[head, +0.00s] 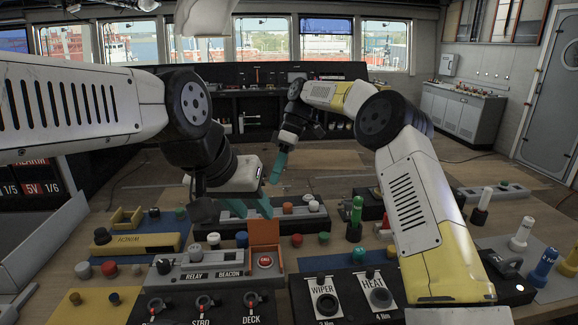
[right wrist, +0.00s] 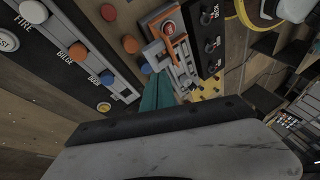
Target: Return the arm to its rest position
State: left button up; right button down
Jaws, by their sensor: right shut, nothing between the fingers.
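My right arm comes in from the right in the head view and reaches across the bench. Its gripper (head: 279,167) has teal fingers that are shut and empty, above the far part of the bench. The teal fingers also show pressed together in the right wrist view (right wrist: 155,92), over panels with buttons and switches. My left gripper (head: 251,207) is lower in the head view, its two teal fingers spread apart with nothing seen between them. It is just above the raised orange guard (head: 265,232), near the relay and beacon panel (head: 215,276).
A red button (head: 265,261) sits below the guard. Wiper (head: 325,297) and heat (head: 377,292) knob panels stand at the front. A green-topped handle (head: 355,217) stands upright beside my right forearm. White (head: 521,234) and blue (head: 543,267) handles stand at the right.

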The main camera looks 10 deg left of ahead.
jog(key=s+d+r+m+t, duration=0.3)
jog(key=d+r, duration=0.4)
jog(key=r, duration=0.4)
jog(key=s+d+r+m+t+h, duration=0.1)
jog(key=s+d+r+m+t, duration=0.3)
jog(key=s+d, duration=0.45)
jog(key=s+d+f+m+t, duration=0.1)
jog(key=s+d+f+m, duration=0.2)
jog(key=s+d+m, duration=0.2)
jog(key=s+d+f+m+t, duration=0.2)
jog(key=s+d+f+m, duration=0.2)
jog(key=s+d, duration=0.5)
jog(key=s+m, duration=0.1)
jog(key=s, duration=0.2)
jog(key=shift+s+d+m, duration=0.3)
jog(key=shift+s+d, duration=0.1)
